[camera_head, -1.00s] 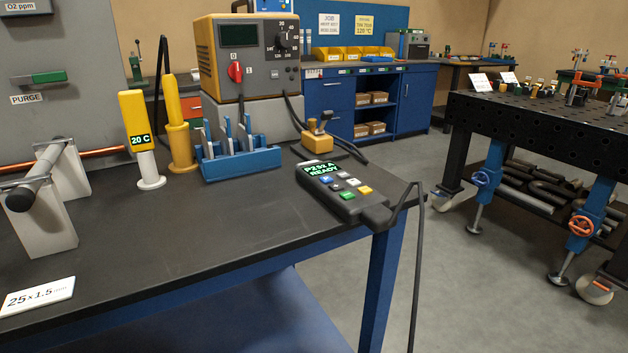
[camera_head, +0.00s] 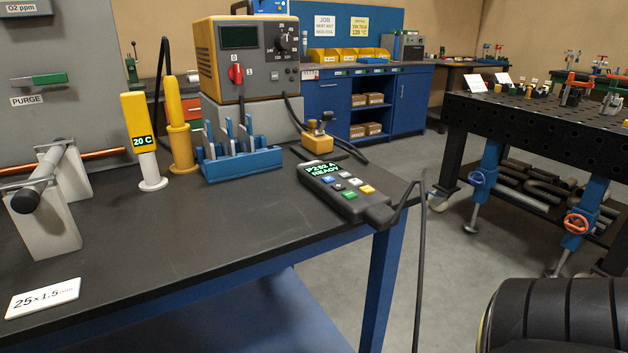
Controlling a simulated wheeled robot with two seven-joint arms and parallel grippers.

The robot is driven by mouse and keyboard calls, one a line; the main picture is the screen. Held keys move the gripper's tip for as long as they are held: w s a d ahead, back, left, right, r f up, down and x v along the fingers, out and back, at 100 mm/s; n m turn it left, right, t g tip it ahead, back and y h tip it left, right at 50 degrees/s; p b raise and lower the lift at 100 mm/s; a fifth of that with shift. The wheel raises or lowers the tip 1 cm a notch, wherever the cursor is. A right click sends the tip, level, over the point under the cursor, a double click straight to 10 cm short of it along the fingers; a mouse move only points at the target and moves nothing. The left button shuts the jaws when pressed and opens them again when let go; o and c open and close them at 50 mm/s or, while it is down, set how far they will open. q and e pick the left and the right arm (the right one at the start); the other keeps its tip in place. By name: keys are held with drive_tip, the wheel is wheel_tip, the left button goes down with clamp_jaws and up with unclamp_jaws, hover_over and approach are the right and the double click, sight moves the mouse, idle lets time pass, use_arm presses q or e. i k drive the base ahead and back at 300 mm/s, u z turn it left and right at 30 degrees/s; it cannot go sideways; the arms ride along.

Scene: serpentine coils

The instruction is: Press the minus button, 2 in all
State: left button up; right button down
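A black hand-held remote (camera_head: 347,192) lies on the dark workbench (camera_head: 200,240) near its right edge. Its green-lit screen (camera_head: 323,170) seems to read "P252 A READY", in small text. Below the screen are several small buttons in blue, white, grey, green and yellow; their symbols are too small to read, so I cannot tell which one is minus. A dark cable runs from its lower end over the bench edge. Neither gripper is in view. A black ribbed part at the bottom right seems to be my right arm, well apart from the remote.
The bench in front of the remote is clear. A perforated black table (camera_head: 540,120) stands at right.

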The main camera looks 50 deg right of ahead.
sight(355, 182)
drive_tip(key=k, duration=0.3)
drive_tip(key=z, duration=0.75)
